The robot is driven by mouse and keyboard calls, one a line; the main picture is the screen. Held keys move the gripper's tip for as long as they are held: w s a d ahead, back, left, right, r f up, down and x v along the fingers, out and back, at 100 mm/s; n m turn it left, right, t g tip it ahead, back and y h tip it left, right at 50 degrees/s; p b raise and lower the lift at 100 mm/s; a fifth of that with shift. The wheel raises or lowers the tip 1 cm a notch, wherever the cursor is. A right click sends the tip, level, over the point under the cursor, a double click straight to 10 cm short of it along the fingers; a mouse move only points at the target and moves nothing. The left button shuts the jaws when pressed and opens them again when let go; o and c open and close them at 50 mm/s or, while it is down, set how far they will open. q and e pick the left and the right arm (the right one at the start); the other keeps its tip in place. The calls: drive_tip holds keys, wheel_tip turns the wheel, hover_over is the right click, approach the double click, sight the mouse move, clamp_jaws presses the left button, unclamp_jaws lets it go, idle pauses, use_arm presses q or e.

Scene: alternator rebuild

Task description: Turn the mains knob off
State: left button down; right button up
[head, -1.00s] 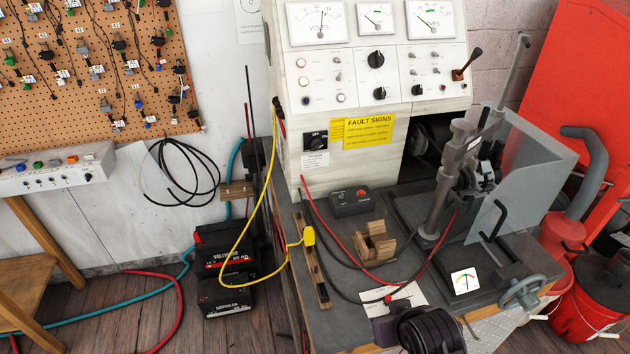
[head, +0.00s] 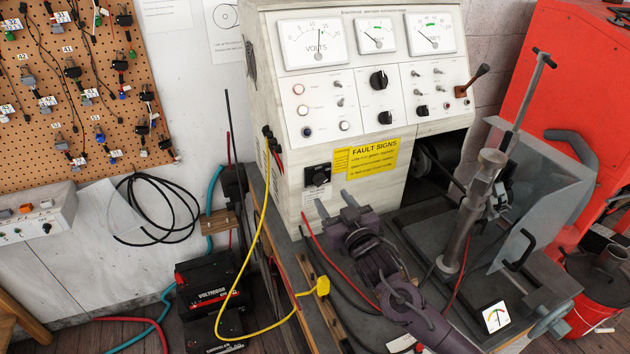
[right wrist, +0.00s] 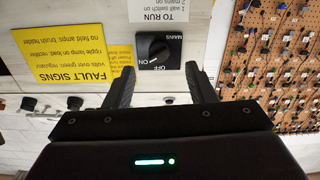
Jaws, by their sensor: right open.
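The mains knob (head: 317,175) is a black rotary knob on a black plate, low on the white test bench's front, left of the yellow FAULT SIGNS label. In the right wrist view the knob (right wrist: 156,48) appears upside down, with ON, OFF and MAINS lettering around it. I cannot tell surely which mark it points at. My right gripper (head: 338,207) is open and empty, in front of and just below the knob in the head view. In the right wrist view its fingers (right wrist: 161,72) stand either side of the knob, seemingly short of it. My left gripper is not in view.
A yellow cable (head: 262,215) hangs left of the knob. The FAULT SIGNS label (head: 372,158) lies flat on the panel. A clear guard (head: 545,205) and a lever stand to the right on the bench. Batteries (head: 207,285) sit on the floor at left.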

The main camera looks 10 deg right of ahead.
sight(322, 184)
drive_tip(key=w, duration=0.1)
drive_tip(key=w+p, duration=0.1)
drive_tip(key=w, duration=0.1)
drive_tip(key=shift+a+r, duration=0.1)
drive_tip(key=shift+r, duration=0.3)
drive_tip(key=shift+w+a+f+p, duration=0.15)
drive_tip(key=shift+w+a, duration=0.05)
drive_tip(key=shift+w, duration=0.45)
drive_tip(key=shift+w+a+f+p, duration=0.1)
drive_tip(key=shift+w+a+p, duration=0.05)
drive_tip(key=shift+w, duration=0.45)
drive_tip(key=shift+w+a, duration=0.1)
drive_tip(key=shift+w, duration=0.3)
drive_tip(key=c, duration=0.9)
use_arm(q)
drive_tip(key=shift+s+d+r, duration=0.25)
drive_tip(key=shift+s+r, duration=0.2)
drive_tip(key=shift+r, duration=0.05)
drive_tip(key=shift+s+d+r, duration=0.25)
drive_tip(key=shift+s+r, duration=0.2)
use_arm(e)
drive_tip(key=shift+c, duration=0.2)
